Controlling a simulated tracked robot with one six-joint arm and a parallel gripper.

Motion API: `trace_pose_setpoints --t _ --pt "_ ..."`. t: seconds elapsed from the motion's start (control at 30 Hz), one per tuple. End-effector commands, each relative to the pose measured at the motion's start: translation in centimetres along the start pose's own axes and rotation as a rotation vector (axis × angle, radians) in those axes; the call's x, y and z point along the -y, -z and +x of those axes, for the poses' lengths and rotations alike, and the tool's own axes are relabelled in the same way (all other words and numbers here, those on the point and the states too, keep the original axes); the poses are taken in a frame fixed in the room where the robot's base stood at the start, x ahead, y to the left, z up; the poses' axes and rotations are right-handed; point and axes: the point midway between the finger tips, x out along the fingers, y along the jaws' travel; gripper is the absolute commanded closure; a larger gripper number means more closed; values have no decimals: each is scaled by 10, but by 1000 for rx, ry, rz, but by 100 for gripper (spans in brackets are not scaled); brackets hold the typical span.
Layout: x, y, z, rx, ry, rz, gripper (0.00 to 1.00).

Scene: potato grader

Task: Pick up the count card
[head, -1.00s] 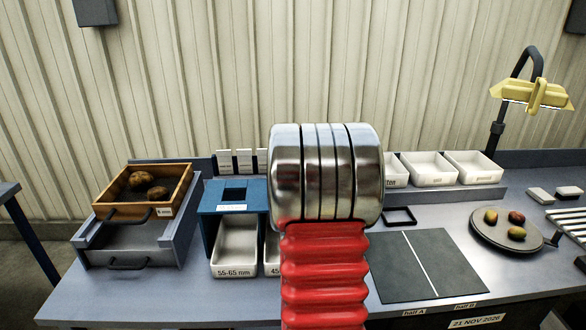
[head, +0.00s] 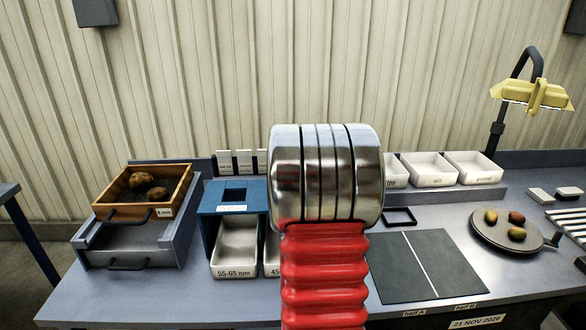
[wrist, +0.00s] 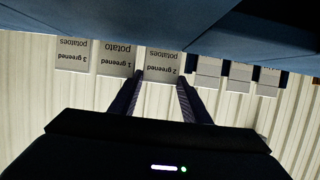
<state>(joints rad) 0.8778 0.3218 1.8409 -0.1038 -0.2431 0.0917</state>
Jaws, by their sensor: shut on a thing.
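In the wrist view, which looks upside down, my gripper (wrist: 160,80) has its two dark fingertips at the side edges of a pale card reading "2 greened potatoes" (wrist: 164,62), shut on it. A "1 greened potato" card (wrist: 117,62) and a "3 greened potatoes" card (wrist: 74,54) stand beside it on the left, apart from the fingers. In the head view my arm hides the gripper and the held card. White cards (head: 224,161) stand upright at the back of the bench there.
A blue box with a square opening (head: 217,198) stands before the cards, with a 55-65 mm bin (head: 236,240) below. A wooden tray of potatoes (head: 184,190) is at left. White bins (head: 471,168), a dark mat (head: 400,285) and a round plate (head: 484,233) are at right.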

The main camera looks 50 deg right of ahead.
Motion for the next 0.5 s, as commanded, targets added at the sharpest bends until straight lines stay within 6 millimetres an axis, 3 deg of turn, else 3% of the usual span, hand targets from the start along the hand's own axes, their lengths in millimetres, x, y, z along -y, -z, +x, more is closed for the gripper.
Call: trace_pose_setpoints --t 0.27,0.5 --pt "0 4 -1 -1 1 0 89" --pt "1 28 -10 -4 1 -1 89"
